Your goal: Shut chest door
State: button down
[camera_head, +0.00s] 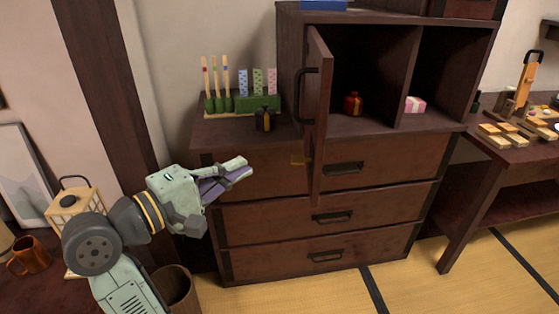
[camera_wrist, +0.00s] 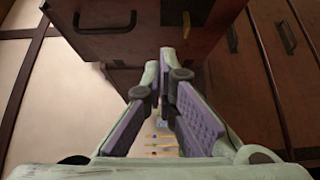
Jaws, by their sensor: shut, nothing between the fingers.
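The chest (camera_head: 330,225) is dark reddish-brown wood. Its upper cabinet has an open door (camera_head: 318,130) that swings out toward me and shows nearly edge-on. The door carries a black handle (camera_head: 300,95) on its left-hand face. In the wrist view the door (camera_wrist: 150,45) appears at the top, with its handle (camera_wrist: 105,24). My gripper (camera_head: 248,168) is shut and empty, left of the door and lower than its handle. Its fingers (camera_wrist: 164,62) point toward the door with a visible gap in the head view. The cabinet's left compartment is partly hidden by the door.
A red pot (camera_head: 353,103) and a pink box (camera_head: 415,104) sit inside the cabinet. A green stand (camera_head: 245,105) and a small dark object (camera_head: 263,120) stand on the ledge left of the door. A low table (camera_head: 500,150) is at right. Tatami floor lies in front.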

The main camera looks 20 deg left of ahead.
jog(key=p, duration=0.4)
send_near(313, 139)
jog(key=w+a, duration=0.2)
jog(key=w, duration=0.2)
jog(key=d, duration=0.1)
jog(key=w+d+p, duration=0.1)
jog(key=d, duration=0.1)
jog(key=shift+w+d+f, duration=0.1)
jog(key=shift+f, duration=0.05)
jog(key=shift+d, duration=0.15)
